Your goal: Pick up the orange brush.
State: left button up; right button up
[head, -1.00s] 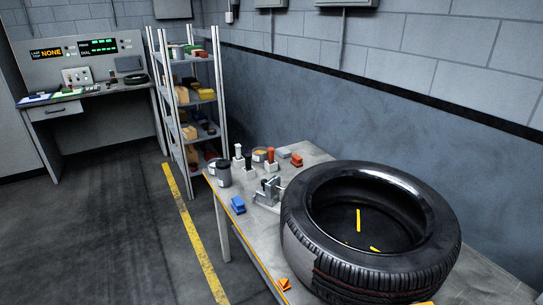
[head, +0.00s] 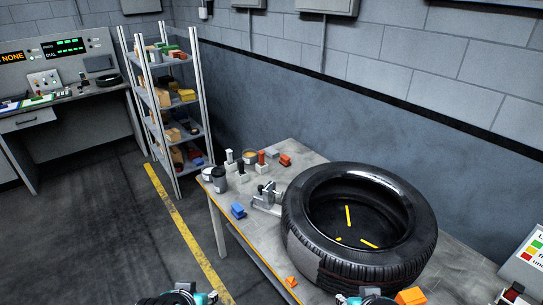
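Several orange items are in the head view, and none is clearly recognisable as a brush. A small orange piece (head: 291,281) lies at the table's front edge, left of the tyre. An orange block (head: 410,296) shows at the bottom, right of the tyre's base. An orange-red block (head: 285,160) lies at the back of the table. My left gripper (head: 180,294) is partly in view at the bottom edge, over the floor. My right gripper (head: 368,297) is partly in view below the tyre, near the orange block. Their fingers are cut off or too small to read.
A large black tyre (head: 350,268) with yellow marks inside fills the table's middle. Behind it, left, stand a blue block (head: 238,210), a metal fixture (head: 266,197), stamps and tins (head: 219,180). A shelf rack (head: 165,95) stands beyond. Floor left of the table is clear.

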aim_at(261, 158)
jog(key=i+j+z, duration=0.15)
jog(key=j, duration=0.15)
jog(key=i+j+z, duration=0.15)
jog(key=j, duration=0.15)
jog(key=i+j+z, duration=0.2)
jog(key=j+z, duration=0.15)
jog(key=j, duration=0.25)
jog(key=i+j+z, duration=0.25)
jog(key=j, duration=0.35)
jog(key=j+z, duration=0.25)
jog(key=j, duration=0.35)
jog(key=i+j+z, duration=0.25)
jog(key=j, duration=0.4)
jog(key=i+j+z, duration=0.2)
jog(key=j+z, duration=0.25)
jog(key=j, duration=0.15)
jog(key=i+j+z, duration=0.2)
jog(key=j, duration=0.15)
jog(key=i+z, duration=0.1)
